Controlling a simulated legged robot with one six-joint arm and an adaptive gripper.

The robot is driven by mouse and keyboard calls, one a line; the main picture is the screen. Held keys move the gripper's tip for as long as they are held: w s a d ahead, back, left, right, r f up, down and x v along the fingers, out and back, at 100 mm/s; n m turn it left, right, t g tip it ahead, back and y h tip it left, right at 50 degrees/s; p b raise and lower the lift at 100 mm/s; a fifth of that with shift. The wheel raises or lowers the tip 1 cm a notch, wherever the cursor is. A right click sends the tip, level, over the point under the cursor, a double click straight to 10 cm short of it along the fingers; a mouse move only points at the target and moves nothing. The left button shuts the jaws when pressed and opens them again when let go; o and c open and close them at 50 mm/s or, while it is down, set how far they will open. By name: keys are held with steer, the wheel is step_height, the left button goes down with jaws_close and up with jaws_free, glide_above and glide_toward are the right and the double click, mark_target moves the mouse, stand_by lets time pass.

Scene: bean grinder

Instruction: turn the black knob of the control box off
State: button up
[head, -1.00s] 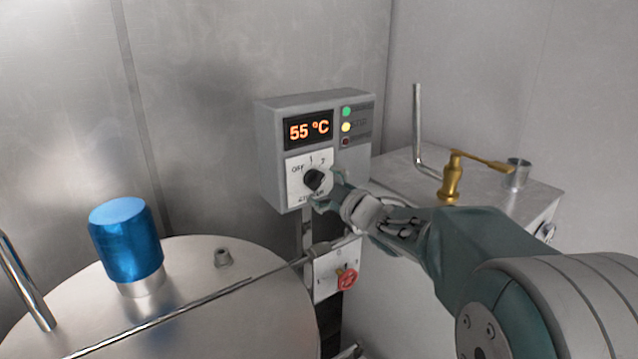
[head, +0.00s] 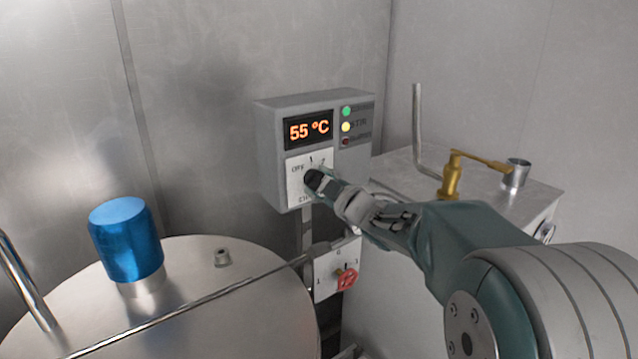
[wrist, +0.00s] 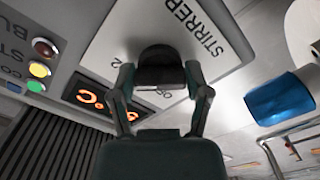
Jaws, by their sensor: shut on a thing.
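The grey control box (head: 266,150) is on the back wall, with a display reading 55 °C (head: 309,129) and green, yellow and dark red lamps at its upper right. Its black knob (head: 311,180) sits on a white dial plate marked OFF, 1 and 2. My gripper (head: 322,184) reaches it from the right. In the wrist view, the gripper's two fingers (wrist: 160,84) stand on either side of the black knob (wrist: 162,56) and are shut on it. The fingers cover part of the dial, and the knob's exact pointer direction cannot be told.
A lower plate with a red knob (head: 347,279) hangs under the box. A steel vessel with a blue cap (head: 127,240) stands at the left, with a thin rod across it. A brass tap (head: 452,180) and steel cup (head: 516,173) are on the right cabinet.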

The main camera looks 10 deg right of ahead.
steer(key=shift+f, duration=0.1)
steer(key=n, duration=0.4)
steer(key=shift+n, duration=0.4)
steer(key=n, duration=0.4)
steer(key=shift+f+n, duration=0.1)
steer(key=shift+n, duration=0.2)
steer(key=n, duration=0.4)
steer(key=shift+f+n, duration=0.1)
steer(key=shift+n, duration=2)
steer(key=o, duration=1.2)
steer(key=shift+c, duration=0.2)
steer(key=shift+r, duration=0.25)
